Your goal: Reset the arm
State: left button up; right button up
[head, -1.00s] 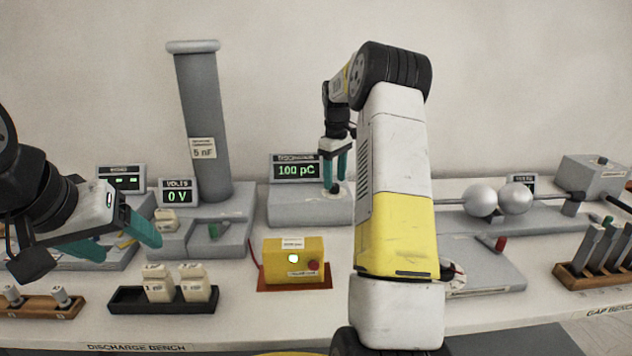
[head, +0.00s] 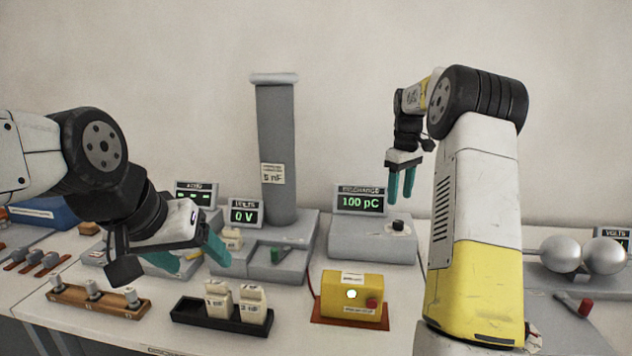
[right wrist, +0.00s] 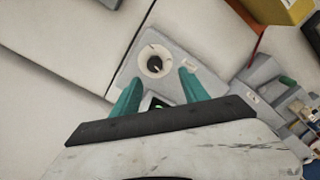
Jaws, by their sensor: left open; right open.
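My right gripper (head: 401,184) is open and empty, hanging with its teal fingers pointing down in front of the discharge meter (head: 362,200), which reads 100 pC. In the right wrist view its open fingers (right wrist: 160,92) show on either side of the meter box, whose round knob (right wrist: 154,61) lies ahead of them. The black knob also shows in the head view (head: 398,227), below the fingertips and apart from them. My left gripper (head: 200,258) is open and empty over the left part of the bench, above and behind the black tray (head: 185,312).
A yellow box (head: 340,284) with a lit button sits on a red plate at the middle front. A tall grey column (head: 277,140) marked 5 nF stands behind. A wooden rack (head: 75,299) is at left, metal spheres (head: 562,254) at right. The black tray holds two pale blocks.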

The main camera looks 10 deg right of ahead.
jog(key=s+a+r+m+t, duration=0.1)
jog(key=s+a+r+t, duration=0.1)
jog(key=s+a+r, duration=0.4)
jog(key=s+a+r+m+t, duration=0.1)
jog(key=s+a+r, duration=0.3)
jog(key=s, duration=0.4)
jog(key=s+a+f+m+t, duration=0.1)
jog(key=s+a, duration=0.1)
jog(key=s, duration=0.4)
jog(key=s+a+f+m+t+y, duration=0.1)
jog(key=s+a+f, duration=0.1)
jog(key=s, duration=0.5)
jog(key=s+a+f+m+t+y, duration=0.1)
jog(key=s+a, duration=0.2)
jog(key=s, duration=0.3)
jog(key=shift+s+a+f+m, duration=0.25)
jog(key=shift+s+m, duration=0.15)
